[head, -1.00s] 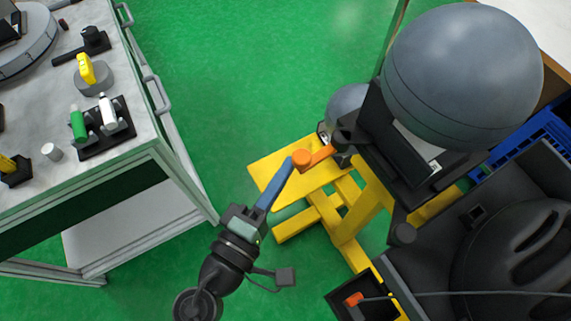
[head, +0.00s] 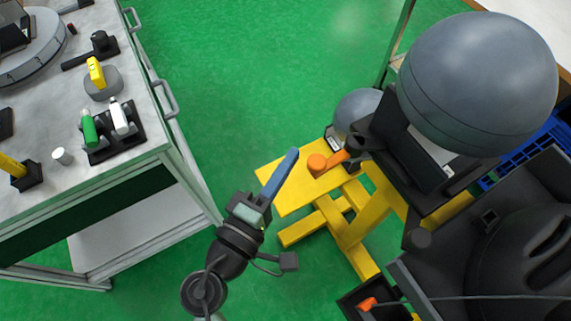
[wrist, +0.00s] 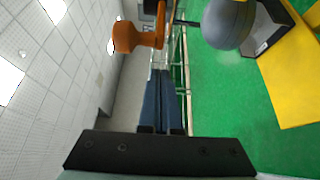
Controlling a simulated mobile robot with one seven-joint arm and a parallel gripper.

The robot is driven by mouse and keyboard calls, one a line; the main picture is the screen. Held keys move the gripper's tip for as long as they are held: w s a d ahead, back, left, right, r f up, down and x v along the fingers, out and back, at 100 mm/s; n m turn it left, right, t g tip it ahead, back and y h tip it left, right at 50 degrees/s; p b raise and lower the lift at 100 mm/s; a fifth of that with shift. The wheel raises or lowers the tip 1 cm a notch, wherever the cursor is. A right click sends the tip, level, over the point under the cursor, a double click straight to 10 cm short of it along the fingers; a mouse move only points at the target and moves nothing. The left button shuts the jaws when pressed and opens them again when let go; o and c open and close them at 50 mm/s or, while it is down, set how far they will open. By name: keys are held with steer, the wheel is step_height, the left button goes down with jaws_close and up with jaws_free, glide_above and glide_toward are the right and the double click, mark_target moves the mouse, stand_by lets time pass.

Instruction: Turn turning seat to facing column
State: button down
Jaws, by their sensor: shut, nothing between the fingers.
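My gripper (head: 292,153) has two blue fingers, shut and empty. They point up and right, just left of an orange knob (head: 317,164) on a short orange lever, with a small gap between. The lever joins a black housing (head: 395,150) below a large grey ball (head: 478,85) at the right. I cannot tell for certain which part is the turning seat or the column; the lever's far end is partly hidden.
A yellow stand (head: 345,228) lies below the knob. A smaller grey ball (head: 358,108) is behind the housing. A worktable (head: 40,205) with tools and small fixtures is at left. Dark equipment (head: 500,250) fills the lower right. Green floor (head: 260,90) is clear between.

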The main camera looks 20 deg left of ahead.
steer(key=s+b, duration=0.1)
steer(key=s, duration=0.9)
steer(key=shift+d, duration=0.35)
